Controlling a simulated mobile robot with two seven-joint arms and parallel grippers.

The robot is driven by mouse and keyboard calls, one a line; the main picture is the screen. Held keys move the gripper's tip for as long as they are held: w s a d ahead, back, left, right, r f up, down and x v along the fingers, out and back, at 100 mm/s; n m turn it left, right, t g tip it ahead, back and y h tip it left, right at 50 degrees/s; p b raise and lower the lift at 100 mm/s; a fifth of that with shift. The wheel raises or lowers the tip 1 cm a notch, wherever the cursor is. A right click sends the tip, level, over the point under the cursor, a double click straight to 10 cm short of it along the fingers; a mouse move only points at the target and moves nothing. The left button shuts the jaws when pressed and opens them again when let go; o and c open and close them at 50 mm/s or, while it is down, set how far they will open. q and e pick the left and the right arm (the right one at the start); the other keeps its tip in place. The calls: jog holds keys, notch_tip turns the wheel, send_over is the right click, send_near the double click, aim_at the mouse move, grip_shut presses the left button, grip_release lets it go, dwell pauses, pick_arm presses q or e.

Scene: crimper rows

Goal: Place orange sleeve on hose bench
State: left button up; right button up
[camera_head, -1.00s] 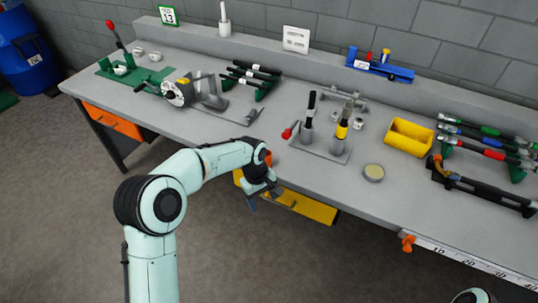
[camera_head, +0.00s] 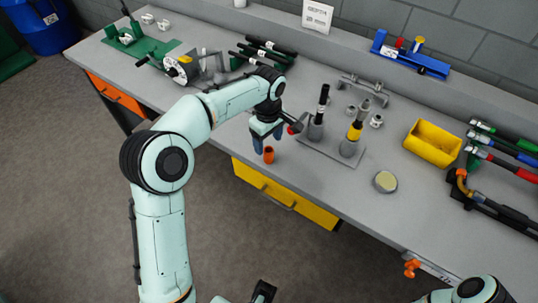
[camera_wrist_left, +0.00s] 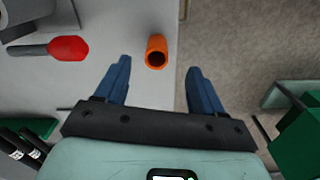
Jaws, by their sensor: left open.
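The orange sleeve (camera_head: 268,156) is a short open tube near the front edge of the grey bench (camera_head: 310,180). It appears to stand upright on the bench top. My left gripper (camera_head: 266,143) is open with blue fingers, right at the sleeve in the head view. In the left wrist view the sleeve (camera_wrist_left: 157,52) shows its dark opening. It lies between the lines of the two spread fingers (camera_wrist_left: 158,64), around their tips, with clear space on both sides. My right gripper cannot be made out; only parts of my right arm show at the bottom.
A grey plate with upright tools (camera_head: 325,150) and a red-knobbed handle (camera_wrist_left: 68,48) is close to the sleeve. A yellow bin (camera_head: 432,143), a round tin (camera_head: 385,181) and several hoses (camera_head: 500,160) are to the right. A yellow drawer (camera_head: 285,195) is below the edge.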

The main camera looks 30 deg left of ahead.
aim_at(269, 151)
pick_arm(q)
jog(key=f, duration=0.6)
jog(key=shift+w+f, duration=0.2)
jog(key=shift+f, duration=0.2)
jog(key=c, duration=1.2)
jog(key=shift+r, duration=0.1)
